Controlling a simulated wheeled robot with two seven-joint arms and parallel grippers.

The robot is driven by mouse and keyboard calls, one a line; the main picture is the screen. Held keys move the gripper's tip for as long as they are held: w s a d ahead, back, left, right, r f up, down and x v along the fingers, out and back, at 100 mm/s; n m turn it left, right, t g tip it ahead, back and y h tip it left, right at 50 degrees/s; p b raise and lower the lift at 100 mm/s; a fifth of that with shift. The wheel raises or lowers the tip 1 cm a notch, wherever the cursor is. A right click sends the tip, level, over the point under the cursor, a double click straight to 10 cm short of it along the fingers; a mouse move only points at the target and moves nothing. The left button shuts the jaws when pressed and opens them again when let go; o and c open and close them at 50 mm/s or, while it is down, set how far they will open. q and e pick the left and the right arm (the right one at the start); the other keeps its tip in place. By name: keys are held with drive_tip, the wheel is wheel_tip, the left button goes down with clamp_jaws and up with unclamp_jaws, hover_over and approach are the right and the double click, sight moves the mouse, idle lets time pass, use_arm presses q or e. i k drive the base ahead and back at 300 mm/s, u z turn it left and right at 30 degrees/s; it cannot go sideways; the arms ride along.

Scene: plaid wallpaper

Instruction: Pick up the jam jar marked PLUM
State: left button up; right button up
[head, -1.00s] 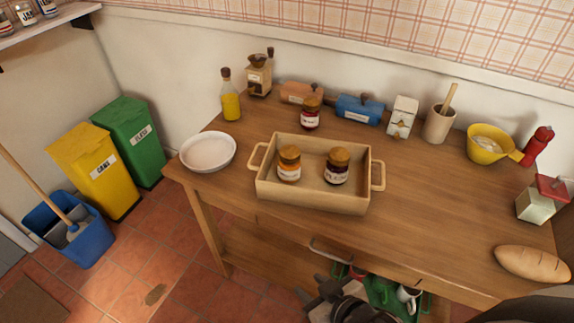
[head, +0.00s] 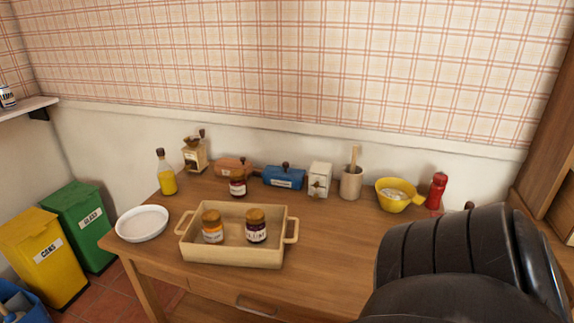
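A jar with a brown lid, dark contents and a white label that seems to read PLUM (head: 257,229) stands upright in the right half of a shallow wooden tray (head: 232,256) on the table. A second jar with orange contents (head: 212,228) stands to its left in the same tray. A third jar with red contents (head: 238,185) stands on the table behind the tray. A large dark ribbed part of my arm fills the lower right of the head view. Neither of my grippers shows.
A white bowl (head: 142,223) is left of the tray. An oil bottle (head: 167,178), grinder (head: 194,155), blue box (head: 284,178), white box (head: 319,180), crock (head: 351,182), yellow bowl (head: 396,196) and red shaker (head: 437,190) line the back. Table right of the tray is clear up to my arm.

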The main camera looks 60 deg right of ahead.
sight(257, 234)
drive_tip(key=z, duration=1.65)
drive_tip(key=i, duration=0.2)
drive_tip(key=u, duration=0.8)
